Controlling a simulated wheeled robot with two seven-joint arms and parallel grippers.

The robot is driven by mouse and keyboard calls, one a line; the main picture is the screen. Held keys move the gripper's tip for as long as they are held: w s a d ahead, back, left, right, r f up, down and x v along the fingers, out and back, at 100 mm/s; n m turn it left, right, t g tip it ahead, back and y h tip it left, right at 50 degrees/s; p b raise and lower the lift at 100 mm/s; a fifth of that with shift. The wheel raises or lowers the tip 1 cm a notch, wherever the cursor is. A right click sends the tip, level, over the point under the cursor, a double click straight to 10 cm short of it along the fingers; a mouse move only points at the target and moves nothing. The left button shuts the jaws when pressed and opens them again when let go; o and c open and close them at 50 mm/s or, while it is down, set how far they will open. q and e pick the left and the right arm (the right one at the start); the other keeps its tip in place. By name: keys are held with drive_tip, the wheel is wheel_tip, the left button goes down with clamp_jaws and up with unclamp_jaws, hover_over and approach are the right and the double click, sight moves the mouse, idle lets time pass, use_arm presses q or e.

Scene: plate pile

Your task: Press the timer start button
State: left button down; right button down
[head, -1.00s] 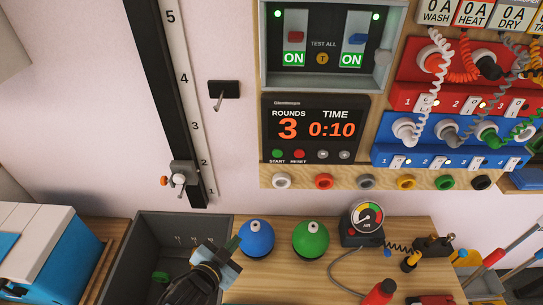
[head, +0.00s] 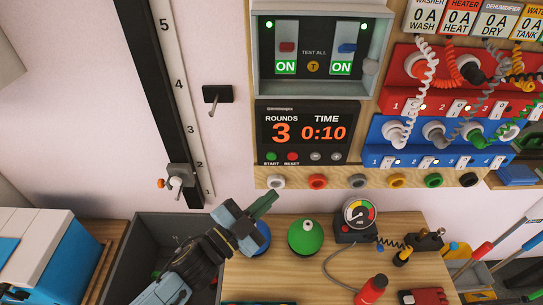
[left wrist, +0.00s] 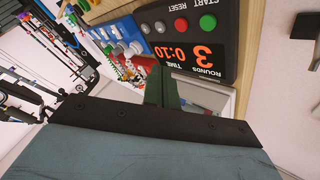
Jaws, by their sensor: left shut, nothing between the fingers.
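The timer (head: 306,134) is a black panel on the wall board, reading ROUNDS 3 and TIME 0:10 in orange. Its green START button (head: 271,156) is at the lower left, beside the red RESET button (head: 292,156). In the left wrist view the timer (left wrist: 197,45) appears turned over, with the green START button (left wrist: 208,22) at the upper right. My left gripper (head: 262,204) is shut and empty, its green fingertips pointing up and right, below the timer and apart from it. The fingers (left wrist: 162,88) also show in the left wrist view. My right gripper is not in view.
A row of coloured sockets (head: 317,181) runs under the timer. A green ball-shaped object (head: 306,237) and a gauge (head: 358,214) stand on the wooden bench. A blue ball-shaped object (head: 264,232) is partly hidden behind my left gripper. A grey bin (head: 150,227) is at left.

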sight(272, 156)
use_arm(q)
drive_tip(key=w+b, duration=0.2)
drive_tip(key=w, duration=0.6)
drive_tip(key=shift+w+b, duration=0.3)
drive_tip(key=shift+w, duration=0.05)
drive_tip(key=shift+w, duration=0.1)
idle(1.7)
drive_tip(key=shift+w, duration=0.35)
drive_tip(key=shift+w, duration=0.35)
idle(0.5)
drive_tip(key=shift+s, duration=0.15)
drive_tip(key=shift+s+p, duration=0.3)
drive_tip(key=shift+s, duration=0.35)
